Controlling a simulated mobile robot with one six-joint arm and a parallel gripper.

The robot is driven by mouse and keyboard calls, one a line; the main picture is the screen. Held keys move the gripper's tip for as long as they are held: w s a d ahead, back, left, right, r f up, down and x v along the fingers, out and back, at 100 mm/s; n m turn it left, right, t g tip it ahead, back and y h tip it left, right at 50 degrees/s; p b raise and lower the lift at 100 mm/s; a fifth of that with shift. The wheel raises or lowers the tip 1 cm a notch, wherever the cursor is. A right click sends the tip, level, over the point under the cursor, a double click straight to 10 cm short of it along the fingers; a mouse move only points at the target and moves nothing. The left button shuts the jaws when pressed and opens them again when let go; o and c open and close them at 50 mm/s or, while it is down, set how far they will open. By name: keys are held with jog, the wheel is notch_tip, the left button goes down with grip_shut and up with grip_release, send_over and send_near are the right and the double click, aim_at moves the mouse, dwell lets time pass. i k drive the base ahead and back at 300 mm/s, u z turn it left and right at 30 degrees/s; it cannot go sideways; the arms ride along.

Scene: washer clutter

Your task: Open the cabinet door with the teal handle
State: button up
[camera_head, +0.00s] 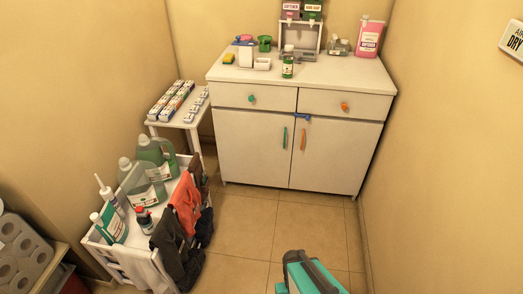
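The white cabinet (238,150) stands against the back wall with two doors below two drawers. The left door (255,160) carries an upright teal handle (285,138) near its inner edge and looks shut. The right door (345,155) has an upright orange handle (303,140) close beside it and also looks shut. A small blue piece (302,117) sits at the top of the doors near their meeting line; I cannot tell whether it spans both.
The left drawer has a teal knob (251,99), the right an orange knob (344,106). A white cart (100,255) with bottles and hanging cloths stands at left front. A white side table (150,123) holds boxes. The tiled floor (250,215) before the cabinet is clear.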

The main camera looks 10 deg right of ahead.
aim_at(253, 148)
jog(key=u, duration=0.1)
jog(key=i, duration=0.95)
jog(key=z, duration=0.1)
jog(key=k, duration=0.65)
jog(key=u, duration=0.35)
jog(key=i, duration=1.15)
jog(key=u, duration=0.35)
